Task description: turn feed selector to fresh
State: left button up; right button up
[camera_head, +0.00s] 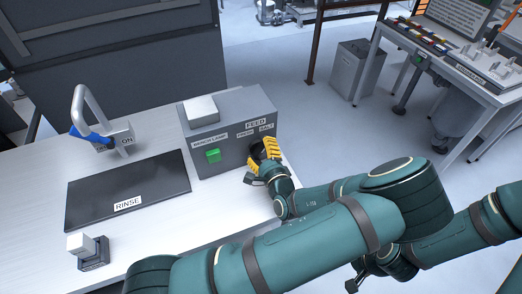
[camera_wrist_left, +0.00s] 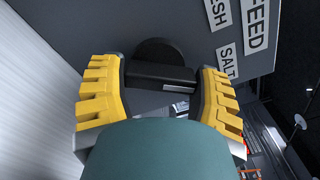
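The feed selector is a black knob with a raised bar (camera_wrist_left: 160,75), seen in the left wrist view on the front of the grey box (camera_head: 228,110). Labels FEED (camera_head: 256,125), FRESH (camera_head: 245,134) and SALT (camera_head: 266,127) are on the box; the gripper mostly hides the knob in the head view. My left gripper (camera_head: 264,160) is at the box's right front. In the left wrist view its yellow fingers (camera_wrist_left: 161,98) are spread, one at each end of the bar; I cannot tell if they touch it. My right gripper (camera_head: 356,282) shows partly at the lower edge, its fingers unclear.
A green lamp (camera_head: 213,156) is on the box's left front. A black RINSE panel (camera_head: 100,196), a grey tap with a blue lever (camera_head: 90,136) and a small white-topped switch (camera_head: 88,248) are on the bench. Another table (camera_head: 455,75) stands far right; floor lies between.

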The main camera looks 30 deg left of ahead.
pick_arm(q)
jog(key=c, duration=0.3)
jog(key=shift+n, duration=0.4)
jog(key=n, duration=0.4)
jog(key=shift+n+b, duration=0.4)
jog(key=n+b, duration=0.1)
jog(key=n, duration=0.3)
jog(key=shift+s+n, duration=0.1)
jog(key=shift+n, duration=0.2)
jog(key=shift+r+n+b, duration=0.1)
jog(key=shift+n+b, duration=0.35)
jog(key=shift+n, duration=1.35)
jog(key=o, duration=1.2)
jog(key=shift+r, duration=0.1)
jog(key=shift+s, duration=0.1)
